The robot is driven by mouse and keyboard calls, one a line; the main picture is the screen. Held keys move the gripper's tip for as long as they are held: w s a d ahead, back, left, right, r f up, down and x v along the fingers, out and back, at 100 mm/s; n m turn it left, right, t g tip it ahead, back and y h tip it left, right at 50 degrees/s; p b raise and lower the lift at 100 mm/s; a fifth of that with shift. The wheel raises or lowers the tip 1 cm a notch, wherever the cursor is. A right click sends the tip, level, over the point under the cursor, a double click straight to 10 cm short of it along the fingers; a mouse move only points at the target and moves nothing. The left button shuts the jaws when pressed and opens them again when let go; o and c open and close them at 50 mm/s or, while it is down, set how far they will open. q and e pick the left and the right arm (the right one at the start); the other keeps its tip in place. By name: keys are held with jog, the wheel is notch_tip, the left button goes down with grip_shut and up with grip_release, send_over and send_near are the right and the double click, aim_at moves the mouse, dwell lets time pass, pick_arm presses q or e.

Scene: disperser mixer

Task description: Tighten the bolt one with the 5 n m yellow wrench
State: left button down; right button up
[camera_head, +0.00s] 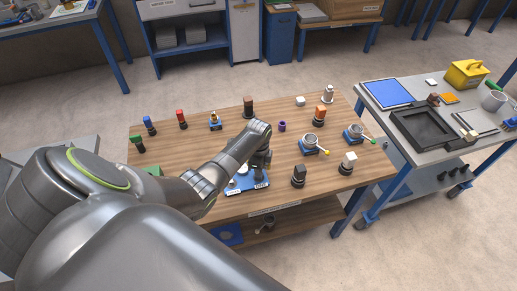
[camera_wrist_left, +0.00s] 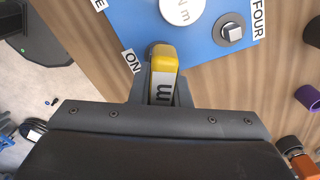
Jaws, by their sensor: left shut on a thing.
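My left gripper (camera_head: 262,160) is over the blue bolt plate (camera_head: 240,187) near the front of the wooden table. The wrench's far end is over the plate's edge, beside the label "ONE" (camera_wrist_left: 130,61), partly cut off. Bolt one is hidden under the wrench; I cannot tell whether they are engaged. Another bolt (camera_wrist_left: 232,32) sits by the label "FOUR". A white disc (camera_wrist_left: 182,9) lies on the plate. My right gripper is out of view.
A grey side table (camera_head: 440,140) with trays stands at the right.

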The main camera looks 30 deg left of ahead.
pick_arm(q)
jog(key=m, duration=0.3)
jog(key=shift+s+f, duration=0.1)
jog(key=c, duration=1.8)
grip_release()
jog(key=shift+m, duration=0.5)
jog(key=o, duration=0.5)
grip_shut()
jog(key=shift+r+p, duration=1)
jog(key=shift+r, duration=2.1)
